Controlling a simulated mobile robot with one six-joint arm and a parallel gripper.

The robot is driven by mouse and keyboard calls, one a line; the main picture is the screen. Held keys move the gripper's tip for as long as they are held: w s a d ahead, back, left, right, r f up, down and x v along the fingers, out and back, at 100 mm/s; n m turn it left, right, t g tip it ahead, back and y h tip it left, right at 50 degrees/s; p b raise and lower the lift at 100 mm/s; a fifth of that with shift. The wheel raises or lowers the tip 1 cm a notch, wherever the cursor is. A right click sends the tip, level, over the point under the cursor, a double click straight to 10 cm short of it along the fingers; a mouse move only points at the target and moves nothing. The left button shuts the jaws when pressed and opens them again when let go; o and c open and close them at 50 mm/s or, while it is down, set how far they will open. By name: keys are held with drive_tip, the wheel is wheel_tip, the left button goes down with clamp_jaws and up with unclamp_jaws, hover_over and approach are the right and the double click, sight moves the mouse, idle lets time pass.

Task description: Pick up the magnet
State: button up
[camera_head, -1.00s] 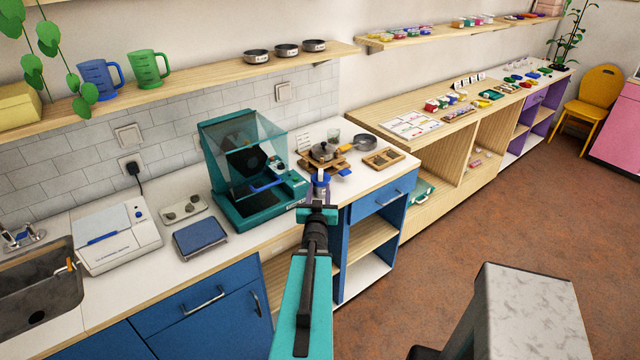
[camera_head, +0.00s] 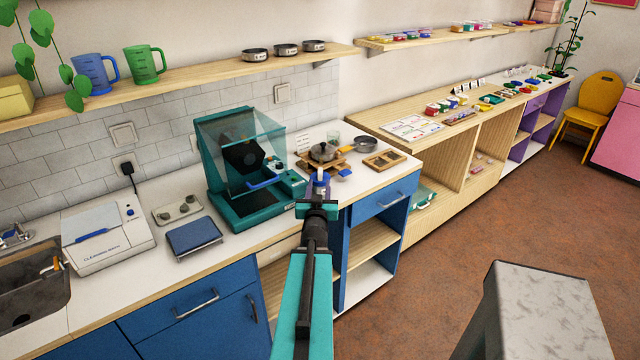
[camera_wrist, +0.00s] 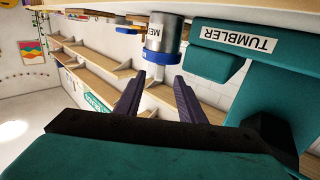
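I cannot pick out a magnet for certain in either view. My gripper (camera_head: 318,192) is at the counter's front edge in the head view, between the teal machine and the corner with the pans. Just beyond the fingertips is a metal cylinder with a blue rim (camera_wrist: 163,36) and a partly readable white label. It seems to be the blue-topped thing (camera_head: 319,180) behind my gripper in the head view. Whether the fingers touch it is unclear.
The teal machine (camera_head: 250,208) with a clear hood stands left of my gripper; its "TUMBLER" label (camera_wrist: 246,40) shows in the wrist view. A pot (camera_head: 323,152), a pan (camera_head: 365,144) and a wooden tray (camera_head: 384,160) are behind and right. A grey-topped block (camera_head: 545,300) stands at front right.

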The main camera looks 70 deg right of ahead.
sight(320, 177)
drive_tip(key=b, duration=0.5)
drive_tip(key=shift+w+d+f, duration=0.1)
drive_tip(key=shift+d+f, duration=0.05)
drive_tip(key=shift+d, duration=0.1)
drive_tip(key=b+x, duration=0.1)
drive_tip(key=b, duration=0.2)
drive_tip(key=shift+d+b, duration=0.35)
drive_tip(key=shift+w+d+b, duration=0.25)
drive_tip(key=shift+d+b, duration=0.2)
drive_tip(key=shift+b, duration=0.55)
drive_tip(key=shift+d+r, duration=0.15)
drive_tip(key=shift+r, duration=0.05)
drive_tip(key=shift+x, duration=2.6)
drive_tip(key=shift+r, duration=0.1)
drive_tip(key=shift+c, duration=0.4)
